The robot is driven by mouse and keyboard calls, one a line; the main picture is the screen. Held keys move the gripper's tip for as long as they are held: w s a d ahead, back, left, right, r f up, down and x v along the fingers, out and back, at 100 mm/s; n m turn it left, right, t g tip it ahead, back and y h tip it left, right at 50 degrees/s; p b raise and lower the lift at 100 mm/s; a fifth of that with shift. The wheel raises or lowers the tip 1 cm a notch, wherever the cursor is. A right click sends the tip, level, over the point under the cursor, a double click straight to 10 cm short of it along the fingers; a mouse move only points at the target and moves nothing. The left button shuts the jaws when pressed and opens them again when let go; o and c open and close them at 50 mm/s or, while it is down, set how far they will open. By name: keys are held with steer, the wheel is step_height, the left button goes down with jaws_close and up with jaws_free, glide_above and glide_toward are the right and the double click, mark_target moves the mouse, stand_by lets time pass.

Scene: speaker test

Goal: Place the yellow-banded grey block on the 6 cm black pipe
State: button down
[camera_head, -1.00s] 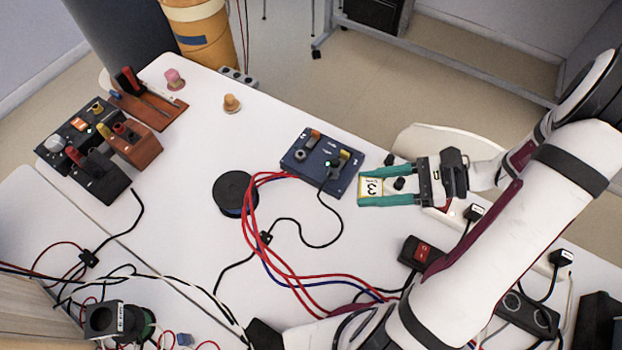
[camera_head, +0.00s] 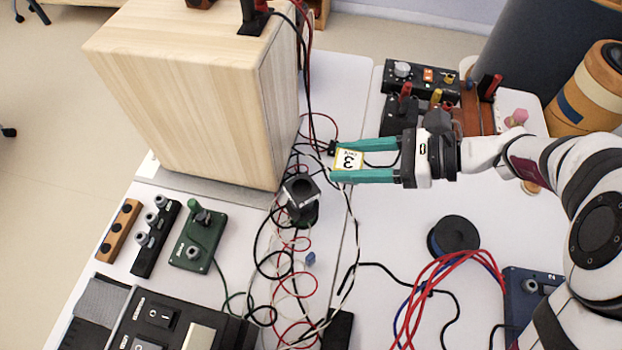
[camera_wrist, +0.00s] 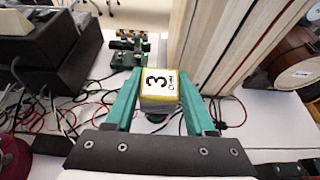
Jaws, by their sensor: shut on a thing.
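In the wrist view the block (camera_wrist: 159,86) shows yellow edges and a greyer lower part. A short black upright piece (camera_head: 300,189) with a squarish grey rim stands left of and below the block in the head view. It looks like the black pipe, and the block is apart from it. In the wrist view a dark round form shows partly behind the block; I cannot tell whether it is the pipe.
A tall wooden box (camera_head: 190,100) stands close left of my gripper. Loose cables (camera_head: 290,275) lie around the black piece. A green board (camera_head: 198,238) and a black control box (camera_head: 150,325) are at lower left. A black disc (camera_head: 453,236) lies on the white table.

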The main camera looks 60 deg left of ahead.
glide_above(304, 188)
step_height(304, 188, down, 5)
step_height(304, 188, down, 3)
steer(key=shift+f, duration=0.5)
steer(key=shift+c, duration=1.3)
jaws_free()
steer(key=shift+f, duration=0.1)
